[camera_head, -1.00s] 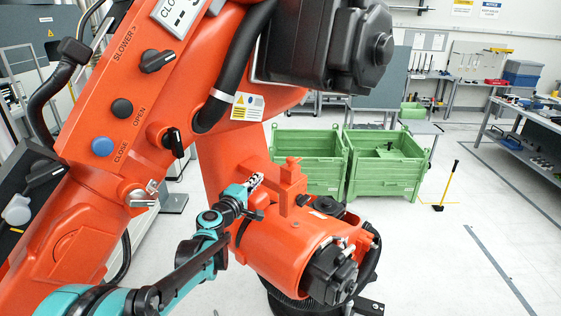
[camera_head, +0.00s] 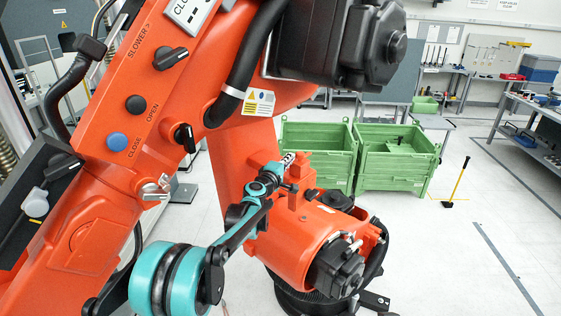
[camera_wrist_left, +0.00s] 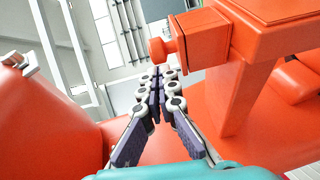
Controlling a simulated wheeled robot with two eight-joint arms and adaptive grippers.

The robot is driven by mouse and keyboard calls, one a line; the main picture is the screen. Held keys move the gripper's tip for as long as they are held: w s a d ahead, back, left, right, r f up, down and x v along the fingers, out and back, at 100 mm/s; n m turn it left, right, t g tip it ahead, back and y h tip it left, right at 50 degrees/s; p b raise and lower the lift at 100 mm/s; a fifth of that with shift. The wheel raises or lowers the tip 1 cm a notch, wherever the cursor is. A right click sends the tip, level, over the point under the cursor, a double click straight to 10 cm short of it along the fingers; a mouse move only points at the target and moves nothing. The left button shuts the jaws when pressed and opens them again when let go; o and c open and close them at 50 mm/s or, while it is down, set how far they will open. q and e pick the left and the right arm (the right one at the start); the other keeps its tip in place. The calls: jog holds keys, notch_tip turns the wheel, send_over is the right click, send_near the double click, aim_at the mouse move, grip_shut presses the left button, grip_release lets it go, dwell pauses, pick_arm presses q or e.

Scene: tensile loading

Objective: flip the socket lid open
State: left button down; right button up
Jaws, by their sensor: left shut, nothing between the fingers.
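A small orange block stands on a post on the orange robot arm's body. It appears to be the socket (camera_head: 303,168), and it also shows in the left wrist view (camera_wrist_left: 262,50). There, a squarish end piece with a seam (camera_wrist_left: 205,40) and a rounded knob (camera_wrist_left: 158,50) sticks out to the left; this looks like the lid, and no gap shows at the seam. My left gripper (camera_head: 287,158) is shut and empty, beside the block. In the left wrist view its fingertips (camera_wrist_left: 160,72) are just below the knob; contact cannot be told. My right gripper is not in view.
The large orange arm (camera_head: 150,110) with knobs and a blue button fills the left. Its black motor (camera_head: 340,45) hangs above. Green crates (camera_head: 395,165) stand behind the block.

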pick_arm(q)
jog(key=shift+w+d, duration=0.1)
jog(key=shift+d, duration=0.05)
jog(key=shift+w+d, duration=0.3)
jog(key=w+d, duration=0.3)
jog(key=w, duration=0.1)
jog(key=shift+w+d+f+b, duration=0.15)
jog(key=shift+w+d+b, duration=0.15)
jog(key=shift+d+b, duration=0.1)
jog(key=shift+r, duration=0.2)
jog(key=shift+s+a+f, duration=0.1)
